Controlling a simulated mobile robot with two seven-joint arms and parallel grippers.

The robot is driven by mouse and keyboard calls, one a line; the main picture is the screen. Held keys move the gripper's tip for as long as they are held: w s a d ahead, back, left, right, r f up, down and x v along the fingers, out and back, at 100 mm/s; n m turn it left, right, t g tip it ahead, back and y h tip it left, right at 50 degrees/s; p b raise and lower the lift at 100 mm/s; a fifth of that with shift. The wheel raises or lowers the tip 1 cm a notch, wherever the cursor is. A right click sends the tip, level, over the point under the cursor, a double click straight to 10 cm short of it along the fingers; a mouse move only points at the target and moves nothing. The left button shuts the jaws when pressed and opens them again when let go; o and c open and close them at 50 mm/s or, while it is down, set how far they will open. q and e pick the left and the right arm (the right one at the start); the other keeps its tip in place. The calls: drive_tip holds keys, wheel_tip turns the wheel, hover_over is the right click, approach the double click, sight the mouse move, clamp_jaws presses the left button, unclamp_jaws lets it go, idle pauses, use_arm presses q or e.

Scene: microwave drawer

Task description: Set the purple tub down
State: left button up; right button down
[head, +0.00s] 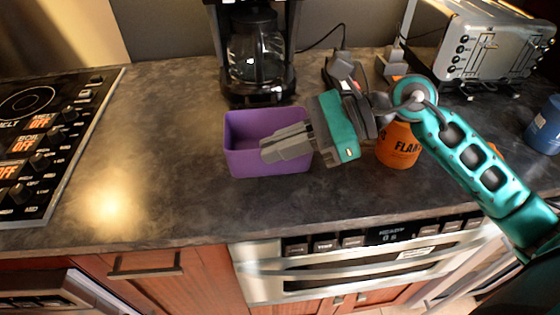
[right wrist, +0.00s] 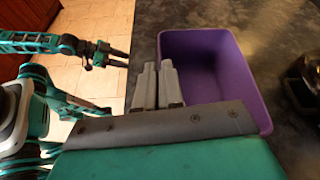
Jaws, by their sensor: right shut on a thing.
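The purple tub (head: 244,156) is upright and looks empty, at the counter's middle in front of the coffee maker. It also shows in the right wrist view (right wrist: 235,75). My right gripper (head: 272,150) reaches in from the right and is shut on a wall of the tub. Its fingers (right wrist: 157,75) lie along the tub's left side in the right wrist view. Whether the tub's base touches the counter (head: 160,150) I cannot tell. My left gripper (right wrist: 118,56) shows small at the upper left of the right wrist view, away from the tub; its jaw state is unclear.
A coffee maker (head: 258,55) stands behind the tub. An orange can (head: 398,150) stands right of it, partly behind my right arm. A cooktop (head: 45,140) is left, with clear counter between.

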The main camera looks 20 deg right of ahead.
drive_tip(key=shift+f, duration=1.85)
drive_tip(key=shift+f, duration=0.1)
drive_tip(key=shift+f+b, duration=0.15)
drive_tip(key=shift+b, duration=0.2)
drive_tip(key=c, duration=1.3)
unclamp_jaws()
drive_tip(key=shift+r, duration=0.25)
drive_tip(key=shift+d, duration=0.15)
drive_tip(key=b+v, duration=0.1)
drive_tip(key=v, duration=1)
drive_tip(key=shift+s+d+r, duration=0.1)
drive_tip(key=shift+d+r, duration=0.15)
drive_tip(key=shift+d, duration=0.05)
